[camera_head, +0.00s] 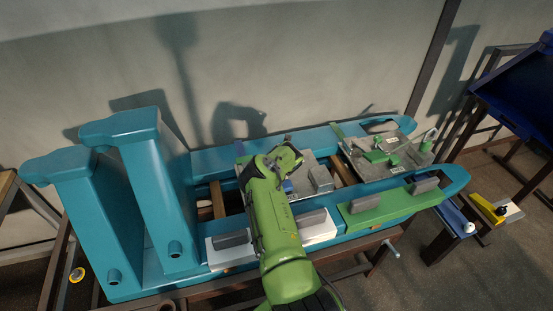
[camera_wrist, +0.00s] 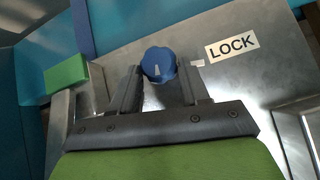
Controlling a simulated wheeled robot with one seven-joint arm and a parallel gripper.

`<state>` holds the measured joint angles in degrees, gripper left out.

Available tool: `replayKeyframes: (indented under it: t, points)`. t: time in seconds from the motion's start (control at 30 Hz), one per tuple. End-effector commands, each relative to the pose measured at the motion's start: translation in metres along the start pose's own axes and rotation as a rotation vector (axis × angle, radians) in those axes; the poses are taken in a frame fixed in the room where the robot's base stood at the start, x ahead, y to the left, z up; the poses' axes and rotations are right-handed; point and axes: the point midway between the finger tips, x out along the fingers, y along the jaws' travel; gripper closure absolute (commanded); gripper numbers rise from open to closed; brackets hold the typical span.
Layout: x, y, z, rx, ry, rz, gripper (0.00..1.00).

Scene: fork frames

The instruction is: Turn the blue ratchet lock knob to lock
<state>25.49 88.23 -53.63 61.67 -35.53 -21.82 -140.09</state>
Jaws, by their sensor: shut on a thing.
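The blue ratchet lock knob (camera_wrist: 158,62) sits on a grey metal plate (camera_wrist: 215,25) in the wrist view. A short pale line on its face runs roughly up and down the picture. My gripper (camera_wrist: 163,76) is shut on the knob, one finger at each side. A white label reading LOCK (camera_wrist: 231,46) is on the plate to the right of the knob, with a small pale mark (camera_wrist: 198,62) between them. In the head view a bit of the blue knob (camera_head: 288,186) shows beside my green arm, which hides the fingertips.
A green block (camera_wrist: 66,75) lies left of the knob in the wrist view. In the head view, a second plate with green clamps (camera_head: 380,156) lies to the right on the teal frame (camera_head: 455,176). Two tall teal posts (camera_head: 150,205) stand at the left.

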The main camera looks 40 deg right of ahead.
Motion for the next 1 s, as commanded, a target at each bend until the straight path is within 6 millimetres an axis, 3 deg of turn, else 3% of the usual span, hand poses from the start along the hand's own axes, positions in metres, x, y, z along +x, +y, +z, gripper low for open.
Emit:
replayKeyframes:
  t: [0.33, 0.87, 0.9, 1.0]
  points:
    - [0.0002, -0.0041, 0.0012, -0.106, 0.016, 0.106, 0.85]
    - [0.0007, -0.0042, 0.0009, -0.126, 0.020, 0.124, 0.85]
    - [0.0007, -0.0042, 0.0010, -0.126, 0.020, 0.124, 0.52]
    - [0.0006, -0.0042, 0.0010, -0.126, 0.020, 0.124, 0.36]
